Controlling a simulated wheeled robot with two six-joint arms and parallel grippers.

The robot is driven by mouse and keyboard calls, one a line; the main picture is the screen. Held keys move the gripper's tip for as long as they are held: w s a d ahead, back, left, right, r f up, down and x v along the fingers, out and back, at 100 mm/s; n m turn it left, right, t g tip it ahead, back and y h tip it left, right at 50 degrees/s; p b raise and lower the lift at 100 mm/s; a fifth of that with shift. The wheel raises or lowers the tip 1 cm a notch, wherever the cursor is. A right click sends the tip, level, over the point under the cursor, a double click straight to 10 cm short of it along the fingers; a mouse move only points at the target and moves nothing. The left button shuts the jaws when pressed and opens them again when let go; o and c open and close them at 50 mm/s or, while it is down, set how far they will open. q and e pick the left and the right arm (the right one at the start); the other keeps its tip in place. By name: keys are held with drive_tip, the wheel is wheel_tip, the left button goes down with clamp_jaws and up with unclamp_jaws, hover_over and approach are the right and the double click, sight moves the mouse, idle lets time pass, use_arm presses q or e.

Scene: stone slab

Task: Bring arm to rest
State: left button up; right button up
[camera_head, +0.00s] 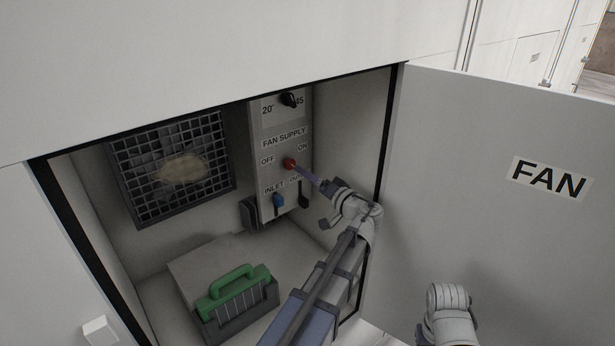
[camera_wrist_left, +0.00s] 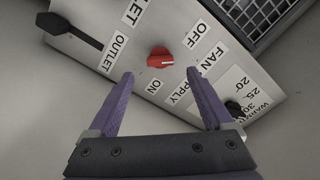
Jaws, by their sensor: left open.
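My left gripper (camera_head: 307,174) reaches into the open cabinet from below, its tips close to the red knob (camera_head: 289,163) on the FAN SUPPLY panel (camera_head: 270,204). In the left wrist view my left gripper (camera_wrist_left: 161,73) has its two purple fingers spread, with nothing between them. The red knob (camera_wrist_left: 161,58) sits just beyond the fingertips, apart from both, beside the OFF and ON labels. Its exact pointing is hard to tell. A white link of my other arm shows at the bottom right of the head view; its gripper is not seen.
The FAN door (camera_head: 480,220) stands open on the right. A grille (camera_head: 220,187) is at the back left. A green-handled filter (camera_head: 237,323) sits on the cabinet floor.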

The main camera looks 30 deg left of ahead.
idle(0.3)
use_arm(q)
drive_tip(key=s+d+f+m+g+h, duration=0.2)
drive_tip(key=s+d+f+h, duration=0.4)
drive_tip(key=s+d+f, duration=0.35)
drive_tip(key=s+d+f+m+g+h, duration=0.25)
drive_tip(key=s+d+f+h, duration=0.35)
drive_tip(key=d+f, duration=0.5)
drive_tip(key=s+d+f+m+g+h, duration=0.1)
drive_tip(key=s+d+m+g+h, duration=0.1)
drive_tip(key=s+d, duration=0.7)
drive_tip(key=shift+d+f+m+h, duration=0.15)
drive_tip(key=shift+d+m+h, duration=0.3)
drive_tip(key=shift+d+h, duration=0.3)
drive_tip(key=shift+g, duration=0.25)
